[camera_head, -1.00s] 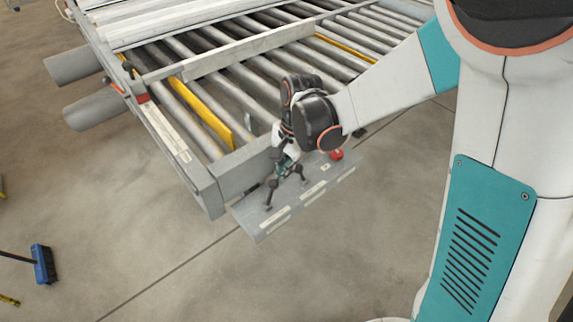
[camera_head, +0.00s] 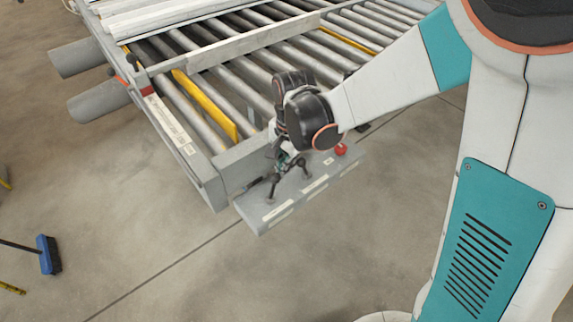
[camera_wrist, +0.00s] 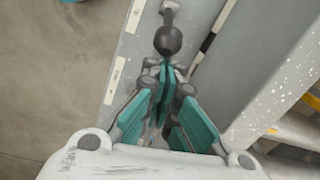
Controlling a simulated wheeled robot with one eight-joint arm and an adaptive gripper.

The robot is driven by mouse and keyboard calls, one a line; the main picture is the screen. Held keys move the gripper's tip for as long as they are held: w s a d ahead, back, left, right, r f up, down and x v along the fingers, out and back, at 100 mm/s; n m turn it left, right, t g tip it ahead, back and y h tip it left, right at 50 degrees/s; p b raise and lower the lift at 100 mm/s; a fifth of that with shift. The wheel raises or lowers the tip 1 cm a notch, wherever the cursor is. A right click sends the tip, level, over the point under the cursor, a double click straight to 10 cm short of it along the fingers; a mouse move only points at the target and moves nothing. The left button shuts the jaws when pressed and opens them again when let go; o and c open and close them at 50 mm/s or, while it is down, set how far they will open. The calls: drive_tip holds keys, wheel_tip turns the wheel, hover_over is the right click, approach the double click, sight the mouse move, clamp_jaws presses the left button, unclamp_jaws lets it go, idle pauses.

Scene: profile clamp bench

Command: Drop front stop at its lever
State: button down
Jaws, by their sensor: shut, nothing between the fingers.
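A grey control panel (camera_head: 325,185) is fixed at the near end of the roller bench. It carries small dark levers, one of them a front-left lever (camera_head: 271,190); no readable label tells which serves the front stop. My gripper (camera_head: 287,163) is over the panel among the levers, its fingers shut and empty. In the wrist view, a dark ball knob (camera_wrist: 168,40) on a lever lies just beyond the shut teal fingertips (camera_wrist: 163,68); I cannot tell whether they touch. A yellow plate (camera_head: 205,105), possibly a stop, stands among the rollers.
A red button (camera_head: 341,149) sits on the panel to the right of my gripper. The bench's grey side rail (camera_head: 180,145) and end beam are close by. A pale profile (camera_head: 250,40) lies across the rollers. A blue broom (camera_head: 48,255) is on the open floor at left.

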drive_tip(key=shift+s+a+r+t+h, duration=0.3)
drive_tip(key=shift+s+a+t+h, duration=0.05)
drive_tip(key=shift+a+h, duration=0.2)
drive_tip(key=shift+s+a+r+t+h, duration=0.25)
drive_tip(key=shift+s+a+t+h, duration=0.1)
drive_tip(key=shift+a+h, duration=0.15)
drive_tip(key=shift+s+a+r+t+h+b, duration=0.1)
drive_tip(key=shift+s+a+t+h+b, duration=0.15)
drive_tip(key=shift+s+a+t+h, duration=0.25)
drive_tip(key=shift+s+a+r+t+h+b, duration=0.2)
drive_tip(key=shift+s+a+h, duration=0.15)
drive_tip(key=shift+a, duration=0.3)
drive_tip(key=shift+s+a+r+t+h+b, duration=0.1)
drive_tip(key=shift+s+a+t+h+b, duration=0.2)
drive_tip(key=shift+a+h, duration=0.25)
drive_tip(key=shift+a, duration=0.1)
